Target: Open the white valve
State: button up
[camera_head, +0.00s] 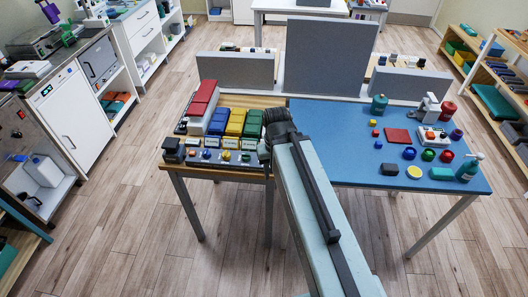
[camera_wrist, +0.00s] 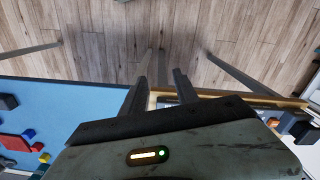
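I cannot pick out the white valve for certain. A dark strip (camera_head: 217,168) with a row of small coloured and pale fittings runs along the front of the wooden table (camera_head: 260,178); they are too small to tell apart. My gripper (camera_wrist: 160,76) shows in the wrist view with two dark fingers apart and nothing between them. It is over the front edge of the tables, near where the blue and wooden tops meet. In the head view my arm hides the gripper and part of that edge.
Red, blue, yellow and green (camera_head: 252,124) boxes stand behind the strip. The blue table (camera_head: 345,165) on the right holds several small items, a red mat (camera_head: 397,136) and a pump bottle (camera_head: 468,168). Grey panels (camera_head: 330,57) stand behind. The floor in front is clear.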

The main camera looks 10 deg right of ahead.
jog(key=o, duration=0.4)
jog(key=shift+w, duration=0.2)
jog(key=w+m, duration=0.3)
jog(key=w, duration=0.1)
jog(key=w+m, duration=0.4)
jog(key=w, duration=0.1)
jog(key=w+m, duration=0.4)
jog(key=w, duration=0.1)
jog(key=shift+d, duration=0.35)
jog(key=shift+w+m, duration=0.4)
jog(key=shift+m, duration=0.4)
notch_tip(320, 180, down, 8)
jog(key=b, duration=0.8)
jog(key=shift+r, duration=0.1)
grip_shut()
